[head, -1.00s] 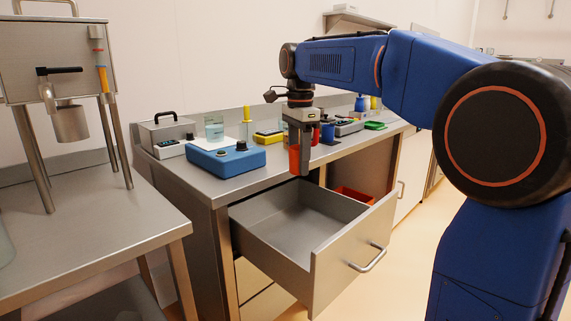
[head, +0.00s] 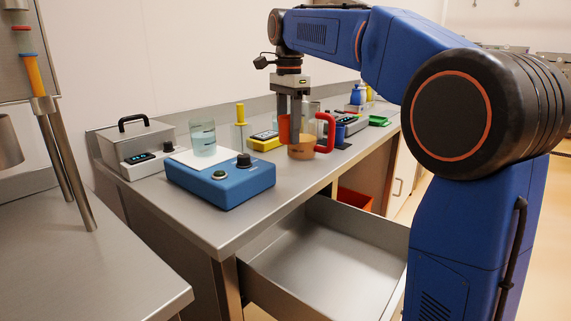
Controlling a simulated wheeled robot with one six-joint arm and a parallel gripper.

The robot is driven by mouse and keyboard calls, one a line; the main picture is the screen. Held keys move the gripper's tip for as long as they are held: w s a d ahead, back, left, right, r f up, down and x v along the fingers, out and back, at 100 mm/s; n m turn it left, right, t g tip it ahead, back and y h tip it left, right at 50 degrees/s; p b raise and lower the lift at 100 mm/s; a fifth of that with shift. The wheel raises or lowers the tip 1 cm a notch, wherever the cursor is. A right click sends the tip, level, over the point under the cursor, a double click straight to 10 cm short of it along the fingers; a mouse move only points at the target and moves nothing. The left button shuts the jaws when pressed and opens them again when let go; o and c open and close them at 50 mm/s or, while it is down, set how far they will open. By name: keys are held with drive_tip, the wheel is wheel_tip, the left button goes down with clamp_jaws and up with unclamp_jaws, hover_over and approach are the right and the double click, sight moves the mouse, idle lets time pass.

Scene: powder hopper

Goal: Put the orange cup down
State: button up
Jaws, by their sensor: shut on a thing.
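My gripper (head: 289,138) points straight down over the steel counter (head: 255,215). It is shut on the orange cup (head: 284,129), which shows as a small orange patch beside and behind the fingers. A clear jug with tan contents (head: 302,152) and a red handle (head: 329,133) shows at the fingertips and just below. The cup overlaps the jug in the picture; I cannot tell whether it is above, inside or in front of it, or touching anything.
A blue device (head: 222,182) bears a glass beaker (head: 202,138). A metal box with a black handle (head: 137,145), a yellow device (head: 265,141) and a green tray (head: 379,121) stand along the counter. An open, empty drawer (head: 325,250) juts out below. The counter's front strip is clear.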

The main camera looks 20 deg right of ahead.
sight(288, 172)
drive_tip(key=shift+f, duration=4.3)
drive_tip(key=shift+f, duration=0.1)
drive_tip(key=o, duration=1)
wheel_tip(288, 172, up, 12)
drive_tip(key=shift+r, duration=0.1)
drive_tip(key=shift+s, duration=0.1)
